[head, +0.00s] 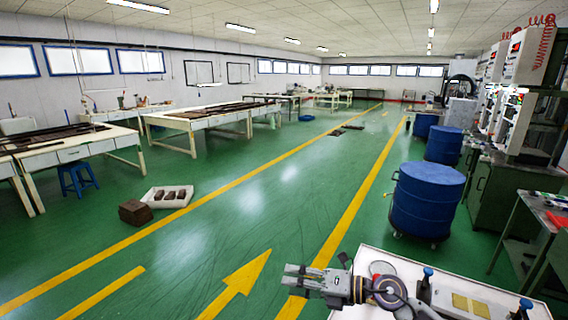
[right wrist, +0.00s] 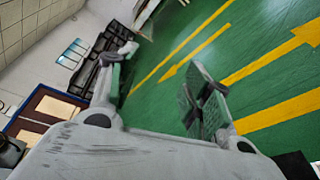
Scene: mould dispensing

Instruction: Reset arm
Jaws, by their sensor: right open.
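My right gripper (head: 290,276) is in the lower right of the head view, stretched out to the left past the edge of a white worktop (head: 374,254). Its fingers point left over the green floor. In the right wrist view the two fingers of the right gripper (right wrist: 158,78) stand apart, with nothing between them. The right gripper is open and empty. My left gripper does not show in either view.
On the worktop are a tan block (head: 471,305) and blue-topped parts (head: 427,273). A blue drum (head: 428,200) stands behind it. A white tray (head: 152,205) and brown box (head: 135,213) lie on the floor at left. The marked aisle is mostly clear.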

